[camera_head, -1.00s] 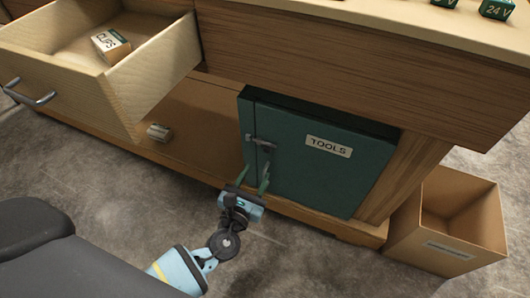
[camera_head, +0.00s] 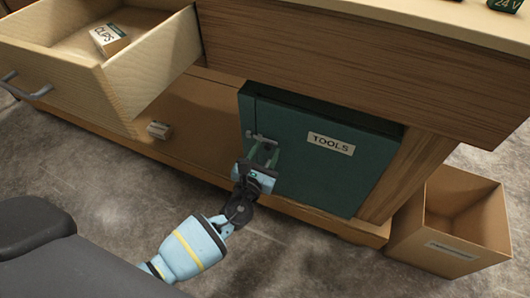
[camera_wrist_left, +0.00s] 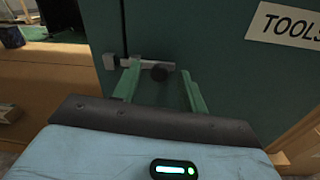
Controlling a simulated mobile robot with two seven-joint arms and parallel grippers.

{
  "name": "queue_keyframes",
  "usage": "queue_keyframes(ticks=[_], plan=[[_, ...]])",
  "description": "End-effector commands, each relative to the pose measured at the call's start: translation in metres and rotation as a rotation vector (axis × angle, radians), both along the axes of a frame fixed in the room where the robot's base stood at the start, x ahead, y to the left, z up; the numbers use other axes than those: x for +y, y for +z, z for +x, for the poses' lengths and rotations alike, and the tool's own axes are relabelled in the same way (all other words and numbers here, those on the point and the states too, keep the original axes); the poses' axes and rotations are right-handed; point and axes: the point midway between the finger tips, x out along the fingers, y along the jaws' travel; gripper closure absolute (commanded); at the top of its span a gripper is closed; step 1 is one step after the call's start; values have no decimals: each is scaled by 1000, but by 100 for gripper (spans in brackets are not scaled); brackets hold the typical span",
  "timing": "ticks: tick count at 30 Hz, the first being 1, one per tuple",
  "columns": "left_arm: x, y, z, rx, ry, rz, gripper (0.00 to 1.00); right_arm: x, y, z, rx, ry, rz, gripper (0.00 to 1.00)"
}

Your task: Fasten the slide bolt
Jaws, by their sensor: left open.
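The slide bolt (camera_head: 262,137) is a grey metal bar near the left edge of the dark green TOOLS door (camera_head: 318,172). In the left wrist view the bolt (camera_wrist_left: 140,63) lies level, with a dark round knob (camera_wrist_left: 160,73) and a small catch block (camera_wrist_left: 109,61) left of the door seam. The bar's left end is close to the block; I cannot tell whether it is inside. My left gripper (camera_head: 263,150) is open, its green fingers (camera_wrist_left: 159,68) on either side of the knob. I cannot tell whether they touch it. My right gripper is out of view.
An open wooden drawer (camera_head: 150,75) with a CLIPS box (camera_head: 109,40) juts out at upper left. A small pale block (camera_head: 158,130) lies on the lower shelf. A cardboard box (camera_head: 480,235) stands on the floor at right. The floor before the door is clear.

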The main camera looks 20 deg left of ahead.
Motion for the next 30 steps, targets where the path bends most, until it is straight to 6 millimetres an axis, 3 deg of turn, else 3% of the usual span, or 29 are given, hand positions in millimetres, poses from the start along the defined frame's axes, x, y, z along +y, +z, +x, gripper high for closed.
queue_keyframes(ticks=[1,10,17,24,30], plan=[[0,0,0,0,0,0,61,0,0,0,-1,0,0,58],[0,0,0,0,0,0,100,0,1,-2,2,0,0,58],[1,0,-1,0,0,1,100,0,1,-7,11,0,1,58],[28,-1,0,1,1,3,100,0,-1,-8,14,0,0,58],[31,-1,1,0,5,1,100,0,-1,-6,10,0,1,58]])
